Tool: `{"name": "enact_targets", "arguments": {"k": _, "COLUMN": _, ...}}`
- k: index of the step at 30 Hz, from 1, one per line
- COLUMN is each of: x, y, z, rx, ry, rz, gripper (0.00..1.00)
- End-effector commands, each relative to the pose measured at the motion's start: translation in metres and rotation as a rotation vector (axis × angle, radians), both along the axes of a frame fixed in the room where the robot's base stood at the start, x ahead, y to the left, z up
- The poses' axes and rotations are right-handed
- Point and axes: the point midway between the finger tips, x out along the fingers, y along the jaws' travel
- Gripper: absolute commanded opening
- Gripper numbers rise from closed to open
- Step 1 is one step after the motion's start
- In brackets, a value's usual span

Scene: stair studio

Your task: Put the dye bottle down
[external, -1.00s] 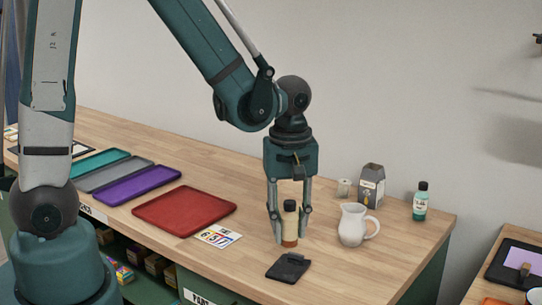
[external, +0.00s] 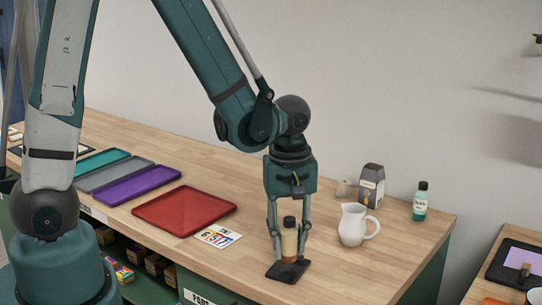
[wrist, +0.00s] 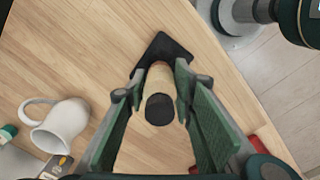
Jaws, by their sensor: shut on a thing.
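The dye bottle (external: 289,243), cream with an amber lower part and a black cap, stands upright between the fingers of my gripper (external: 289,256). My gripper is shut on it. The wrist view shows the bottle's cap (wrist: 160,109) and pale body (wrist: 159,76) between the two fingers. A flat black pad (external: 287,272) lies under the bottle near the table's front edge; it also shows in the wrist view (wrist: 168,48). The bottle's base appears at or just over the pad; I cannot tell whether they touch.
A white jug (external: 352,225) stands close to the right of my gripper. Behind it are a grey carton (external: 370,187) and a green bottle (external: 420,202). A number card (external: 218,236) and red tray (external: 183,210) lie to the left. Wood behind the gripper is clear.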

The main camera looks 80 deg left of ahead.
Motion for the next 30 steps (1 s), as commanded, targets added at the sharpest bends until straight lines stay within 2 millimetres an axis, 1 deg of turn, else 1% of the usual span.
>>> {"name": "enact_targets", "arguments": {"k": 3, "x": 0.0, "y": 0.0, "z": -0.011, "rx": 0.0, "ry": 0.0, "rz": 0.0, "gripper": 0.09}}
{"name": "enact_targets", "arguments": {"k": 6, "x": 0.0, "y": 0.0, "z": -0.016, "rx": 0.0, "ry": 0.0, "rz": 0.0, "gripper": 0.09}}
{"name": "enact_targets", "arguments": {"k": 17, "x": 0.0, "y": 0.0, "z": -0.018, "rx": 0.0, "ry": 0.0, "rz": 0.0, "gripper": 0.09}}
{"name": "enact_targets", "arguments": {"k": 23, "x": 0.0, "y": 0.0, "z": -0.022, "rx": 0.0, "ry": 0.0, "rz": 0.0, "gripper": 0.09}}
{"name": "enact_targets", "arguments": {"k": 24, "x": 0.0, "y": 0.0, "z": -0.021, "rx": 0.0, "ry": 0.0, "rz": 0.0, "gripper": 0.31}}
{"name": "enact_targets", "arguments": {"k": 26, "x": 0.0, "y": 0.0, "z": -0.021, "rx": 0.0, "ry": 0.0, "rz": 0.0, "gripper": 0.39}}
{"name": "enact_targets", "arguments": {"k": 27, "x": 0.0, "y": 0.0, "z": -0.021, "rx": 0.0, "ry": 0.0, "rz": 0.0, "gripper": 0.41}}
{"name": "enact_targets", "arguments": {"k": 30, "x": 0.0, "y": 0.0, "z": -0.021, "rx": 0.0, "ry": 0.0, "rz": 0.0, "gripper": 0.41}}
